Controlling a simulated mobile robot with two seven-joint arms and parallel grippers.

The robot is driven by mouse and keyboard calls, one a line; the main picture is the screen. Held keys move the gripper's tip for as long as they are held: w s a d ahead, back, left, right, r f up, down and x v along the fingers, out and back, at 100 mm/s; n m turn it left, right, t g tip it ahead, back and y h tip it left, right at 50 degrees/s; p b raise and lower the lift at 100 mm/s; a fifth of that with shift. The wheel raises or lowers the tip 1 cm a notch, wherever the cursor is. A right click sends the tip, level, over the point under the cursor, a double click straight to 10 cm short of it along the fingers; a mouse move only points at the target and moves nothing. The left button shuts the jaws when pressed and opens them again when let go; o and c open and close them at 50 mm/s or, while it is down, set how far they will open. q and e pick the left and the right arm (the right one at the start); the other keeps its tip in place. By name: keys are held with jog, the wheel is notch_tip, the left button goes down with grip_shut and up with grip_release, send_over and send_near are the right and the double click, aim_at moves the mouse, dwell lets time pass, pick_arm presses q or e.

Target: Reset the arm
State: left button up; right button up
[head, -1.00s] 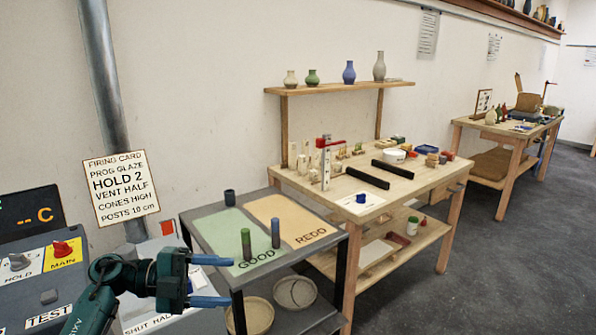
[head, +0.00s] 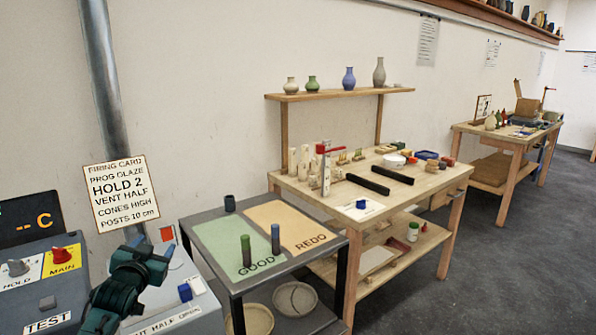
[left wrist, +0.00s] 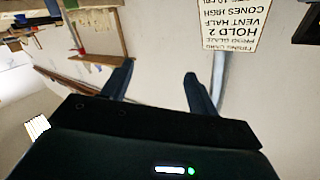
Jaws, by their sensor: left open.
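My left gripper (head: 152,246) is raised at the lower left of the head view, above the grey control box. Its fingers point away towards the wall. In the left wrist view my left gripper (left wrist: 159,72) shows two dark fingers spread apart with nothing between them. It is open and empty. Beyond the fingers is the pale wall, seen upside down. My right gripper is not in view.
A control box (head: 168,305) with a blue knob (head: 185,292) lies beside my left arm. A panel with red and grey knobs stands left. A firing card (head: 121,194) hangs before a metal pipe (head: 102,85). A GOOD/REDO table (head: 190,218) and workbench stand right.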

pick_arm(q)
jog(key=s+d+f+m+g+h, duration=0.1)
jog(key=s+d+f+g, duration=0.1)
jog(key=s+d+f, duration=0.5)
jog(key=s+d+f+g+h, duration=0.15)
jog(key=s+d+f, duration=0.25)
jog(key=s+f, duration=0.55)
jog(key=s+d+f+g, duration=0.1)
jog(key=s+d+f, duration=0.1)
jog(key=s, duration=0.5)
jog(key=s+d+f+h, duration=0.1)
jog(key=s+d+f, duration=0.1)
jog(key=s, duration=0.5)
jog(key=s+d+f+n+g+h, duration=0.1)
jog(key=s+d+f, duration=0.1)
jog(key=s+d, duration=0.2)
jog(key=s, duration=0.3)
jog(key=shift+s+d+f+g, duration=0.15)
jog(key=shift+s+d+g, duration=0.05)
jog(key=shift+d+g, duration=0.15)
